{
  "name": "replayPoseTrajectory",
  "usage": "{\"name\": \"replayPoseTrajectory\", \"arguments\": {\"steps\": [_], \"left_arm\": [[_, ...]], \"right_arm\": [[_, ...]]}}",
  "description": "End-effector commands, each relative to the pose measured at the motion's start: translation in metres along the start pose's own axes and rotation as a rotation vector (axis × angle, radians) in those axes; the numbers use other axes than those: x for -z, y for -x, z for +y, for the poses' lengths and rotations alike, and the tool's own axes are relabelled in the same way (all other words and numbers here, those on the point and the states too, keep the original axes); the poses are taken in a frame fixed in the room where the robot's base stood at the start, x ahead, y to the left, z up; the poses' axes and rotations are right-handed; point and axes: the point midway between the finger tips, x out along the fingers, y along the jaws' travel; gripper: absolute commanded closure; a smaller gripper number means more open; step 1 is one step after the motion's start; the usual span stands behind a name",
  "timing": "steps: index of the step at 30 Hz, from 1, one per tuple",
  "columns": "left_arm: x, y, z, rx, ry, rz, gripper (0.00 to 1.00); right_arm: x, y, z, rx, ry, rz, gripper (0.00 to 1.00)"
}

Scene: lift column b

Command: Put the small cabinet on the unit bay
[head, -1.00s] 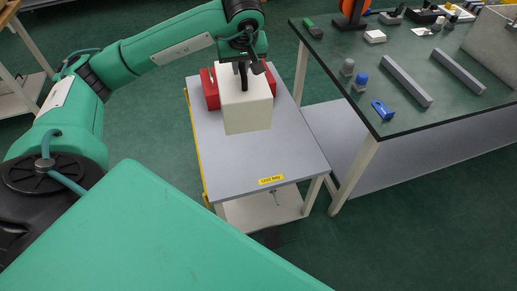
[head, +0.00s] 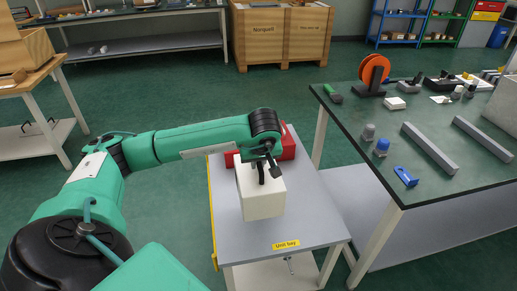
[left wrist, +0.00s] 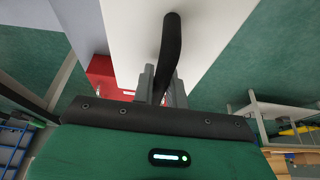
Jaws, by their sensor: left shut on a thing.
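The small cabinet (head: 260,198) is a white box with a black handle on top. My left gripper (head: 264,170) is shut on that handle from above. The cabinet is upright over the unit bay (head: 315,226), a grey-topped stand with a yellow "Unit bay" label on its front edge. I cannot tell whether its base touches the top. In the left wrist view the cabinet (left wrist: 205,35) fills the upper middle, with the black handle between the fingers (left wrist: 160,85). My right gripper is not in view.
A red box (head: 288,143) stands on the bay just behind the cabinet, partly hidden by it and my arm. A dark-topped workbench (head: 372,125) with grey bars, a blue part and an orange reel stands to the right. The bay's front and right top is bare.

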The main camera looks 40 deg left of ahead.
Motion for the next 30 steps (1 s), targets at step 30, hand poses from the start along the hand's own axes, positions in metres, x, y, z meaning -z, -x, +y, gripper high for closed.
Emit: {"name": "replayPoseTrajectory", "arguments": {"steps": [30], "left_arm": [[-0.026,-0.065,0.001,-0.004,0.001,0.004,1.0]], "right_arm": [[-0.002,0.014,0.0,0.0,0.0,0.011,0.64]]}}
